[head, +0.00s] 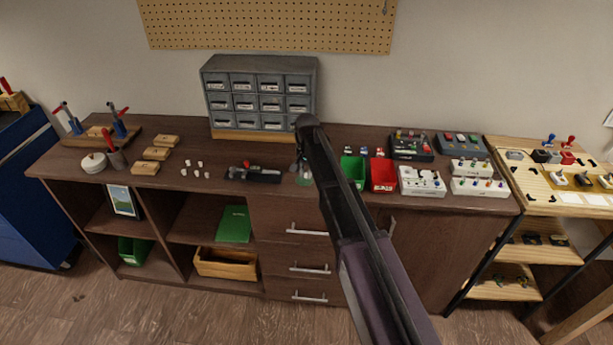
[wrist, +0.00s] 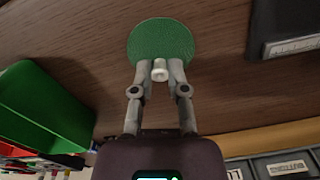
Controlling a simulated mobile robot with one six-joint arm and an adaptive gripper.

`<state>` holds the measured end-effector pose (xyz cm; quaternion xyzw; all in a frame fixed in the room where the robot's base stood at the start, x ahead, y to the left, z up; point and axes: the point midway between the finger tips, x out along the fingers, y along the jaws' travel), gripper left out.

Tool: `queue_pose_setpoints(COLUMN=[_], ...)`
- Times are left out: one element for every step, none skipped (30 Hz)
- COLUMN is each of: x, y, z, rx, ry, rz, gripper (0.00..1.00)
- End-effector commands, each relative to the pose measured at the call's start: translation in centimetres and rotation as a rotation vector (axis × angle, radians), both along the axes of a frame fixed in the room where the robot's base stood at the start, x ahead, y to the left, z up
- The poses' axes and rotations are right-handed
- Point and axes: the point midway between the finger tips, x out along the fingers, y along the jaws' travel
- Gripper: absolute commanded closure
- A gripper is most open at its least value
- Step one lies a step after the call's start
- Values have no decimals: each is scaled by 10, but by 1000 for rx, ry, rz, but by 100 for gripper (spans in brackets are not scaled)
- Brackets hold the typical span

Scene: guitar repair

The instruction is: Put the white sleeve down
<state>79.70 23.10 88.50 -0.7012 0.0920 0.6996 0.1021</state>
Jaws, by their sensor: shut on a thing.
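The white sleeve (wrist: 160,70) is a small hollow cylinder. My gripper (wrist: 160,74) is shut on it, one finger on each side, in the wrist view. A round green pad (wrist: 160,42) lies on the brown worktop (wrist: 80,22) just beyond the fingertips. The sleeve overlaps the pad's edge in the picture; I cannot tell whether they touch. The sleeve cannot be made out there.
Several small white pieces (head: 196,174) lie to the left, beyond a black tray (head: 253,174). A green bin (head: 353,170) and a red bin (head: 383,174) stand close to the right. A grey drawer cabinet (head: 260,88) stands behind.

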Motion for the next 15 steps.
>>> queue_pose_setpoints(x=[0,0,0,0,0,0,0,0,0,0,0,0,0,0,0], y=[0,0,0,0,0,0,0,0,0,0,0,0,0,0,0], z=[0,0,0,0,0,0,0,1,1,2,3,4,5,6,8], rx=[0,0,0,0,0,0,0,0,0,0,0,0,0,0,0], ry=[0,0,0,0,0,0,0,0,0,0,0,0,0,0,0], rz=[0,0,0,0,0,0,0,0,0,0,0,0,0,0,0], gripper=[97,98,98,98,98,98,98,98,98,98,98,98,98,98,98])
